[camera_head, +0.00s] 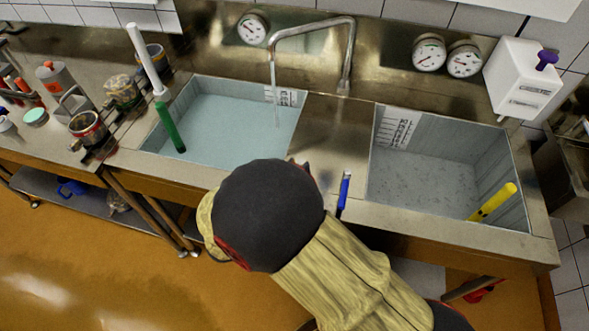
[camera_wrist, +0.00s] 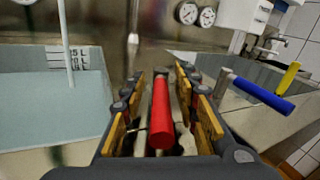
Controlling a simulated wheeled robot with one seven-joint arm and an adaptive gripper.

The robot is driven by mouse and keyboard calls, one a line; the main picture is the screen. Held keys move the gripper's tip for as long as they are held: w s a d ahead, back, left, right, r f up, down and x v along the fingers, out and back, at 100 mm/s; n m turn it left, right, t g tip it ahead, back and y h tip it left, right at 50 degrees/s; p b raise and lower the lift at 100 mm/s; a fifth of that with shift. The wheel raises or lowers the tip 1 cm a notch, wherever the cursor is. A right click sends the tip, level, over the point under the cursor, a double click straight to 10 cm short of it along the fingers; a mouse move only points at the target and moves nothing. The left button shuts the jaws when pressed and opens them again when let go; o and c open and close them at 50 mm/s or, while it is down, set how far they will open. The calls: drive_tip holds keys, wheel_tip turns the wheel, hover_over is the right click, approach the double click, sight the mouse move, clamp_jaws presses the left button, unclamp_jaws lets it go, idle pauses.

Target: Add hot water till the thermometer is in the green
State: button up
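A round dial (camera_head: 253,29) is on the back panel above the left basin; its needle and coloured marks are too small to read. Two more dials (camera_head: 429,52) (camera_head: 465,60) are at right. The tap (camera_head: 345,60) pours a thin stream (camera_head: 274,95) into the left basin (camera_head: 205,172), which holds pale blue water. In the wrist view, my gripper (camera_wrist: 160,105) is open, its yellow-padded fingers on either side of a red lever handle (camera_wrist: 161,115), with gaps visible. A blue lever handle (camera_wrist: 262,96) is to its right. In the head view my arm hides the gripper.
The right basin (camera_head: 425,180) has a grey, speckled bottom and a yellow-handled tool (camera_head: 492,202). A green-handled tool (camera_head: 169,128) leans in the left basin. Jars and cans (camera_head: 88,128) crowd the left counter. A white box with a purple knob (camera_head: 522,78) hangs at right.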

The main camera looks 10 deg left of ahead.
drive_tip(key=v, duration=1.2)
drive_tip(key=shift+c, duration=0.2)
